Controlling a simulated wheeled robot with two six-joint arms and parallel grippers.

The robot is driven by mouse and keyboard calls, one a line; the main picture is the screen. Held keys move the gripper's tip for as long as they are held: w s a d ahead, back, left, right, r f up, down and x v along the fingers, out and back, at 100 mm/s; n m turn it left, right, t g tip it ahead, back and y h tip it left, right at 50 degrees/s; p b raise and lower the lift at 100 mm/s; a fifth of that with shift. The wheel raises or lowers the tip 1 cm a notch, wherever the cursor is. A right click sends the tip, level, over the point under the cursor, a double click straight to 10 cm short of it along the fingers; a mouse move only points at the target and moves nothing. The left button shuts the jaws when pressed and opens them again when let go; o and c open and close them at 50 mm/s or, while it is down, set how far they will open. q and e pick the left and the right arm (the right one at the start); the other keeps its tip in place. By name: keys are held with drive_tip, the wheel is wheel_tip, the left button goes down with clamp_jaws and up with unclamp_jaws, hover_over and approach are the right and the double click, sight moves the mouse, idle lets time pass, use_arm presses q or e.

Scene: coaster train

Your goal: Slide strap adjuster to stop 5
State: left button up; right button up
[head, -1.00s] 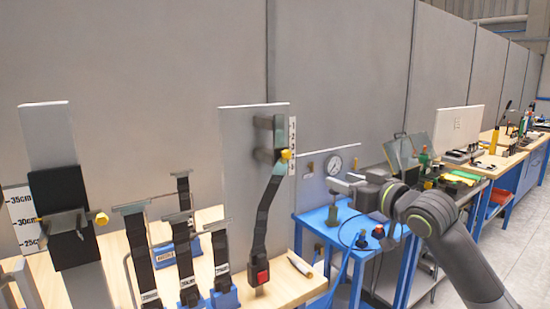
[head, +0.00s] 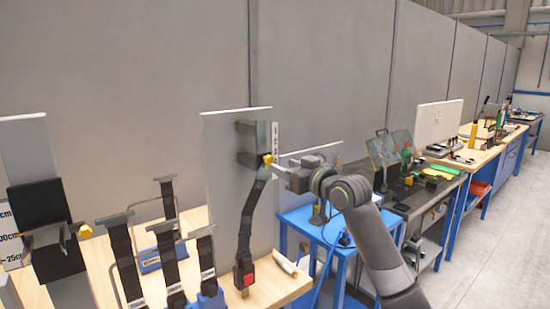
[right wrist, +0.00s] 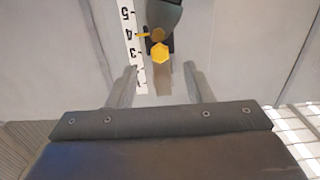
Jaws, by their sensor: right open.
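The strap adjuster is a dark block with a yellow knob (head: 268,159) on an upright grey panel (head: 222,165). A dark strap (head: 248,215) runs down from it to a buckle with a red button (head: 247,279). In the head view my right gripper (head: 287,162) is just right of the knob.
Several shorter straps on blue bases (head: 210,300) stand left of the panel. A blue table (head: 310,222) stands behind my right arm. A grey wall (head: 150,80) backs the bench.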

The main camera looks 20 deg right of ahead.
sight(271, 161)
drive_tip(key=shift+p+x, duration=0.65)
drive_tip(key=shift+x, duration=2)
